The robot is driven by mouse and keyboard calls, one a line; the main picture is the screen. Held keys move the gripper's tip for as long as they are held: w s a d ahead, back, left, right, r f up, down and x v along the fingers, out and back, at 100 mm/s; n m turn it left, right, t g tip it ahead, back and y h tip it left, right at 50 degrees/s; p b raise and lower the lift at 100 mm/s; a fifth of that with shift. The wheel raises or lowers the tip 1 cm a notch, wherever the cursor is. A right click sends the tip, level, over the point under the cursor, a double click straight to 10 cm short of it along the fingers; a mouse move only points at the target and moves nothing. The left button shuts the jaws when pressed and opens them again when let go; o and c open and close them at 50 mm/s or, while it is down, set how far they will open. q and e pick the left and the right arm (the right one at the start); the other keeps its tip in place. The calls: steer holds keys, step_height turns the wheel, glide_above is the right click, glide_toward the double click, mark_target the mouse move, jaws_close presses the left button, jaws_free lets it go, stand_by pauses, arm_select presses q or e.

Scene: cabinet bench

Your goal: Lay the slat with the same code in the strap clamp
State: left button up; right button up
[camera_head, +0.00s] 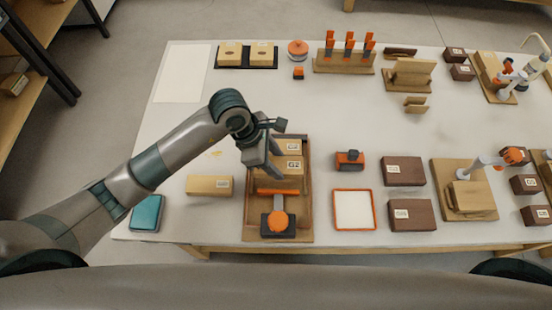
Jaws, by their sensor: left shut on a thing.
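The strap clamp seems to be the wooden frame (308,200) in the middle of the table, with an orange bar and an orange knob (278,221) on a dark block at its near end. Two light slats show in its far part: one with a label like "G2" (292,165), and one behind it (290,148), whose label is unclear. My left gripper (268,167) points down over the frame's left side, shut on what looks like the "G2" slat; its fingers hide the slat's left end. Another labelled light slat (209,186) lies left of the frame. My right gripper is out of view.
Dark labelled blocks (403,170), an orange-rimmed tray (354,210) and an orange-black tool (350,160) stand right of the frame. A teal box (147,212) lies at the near left. A clamp on a wooden base (471,204) stands further right.

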arm_select(q)
steer(key=shift+f+b, duration=0.7)
steer(key=shift+f, duration=0.75)
steer(key=shift+b, duration=0.45)
stand_by(0.9)
steer(key=shift+f+b, duration=0.55)
steer(key=shift+b, duration=0.55)
stand_by(1.9)
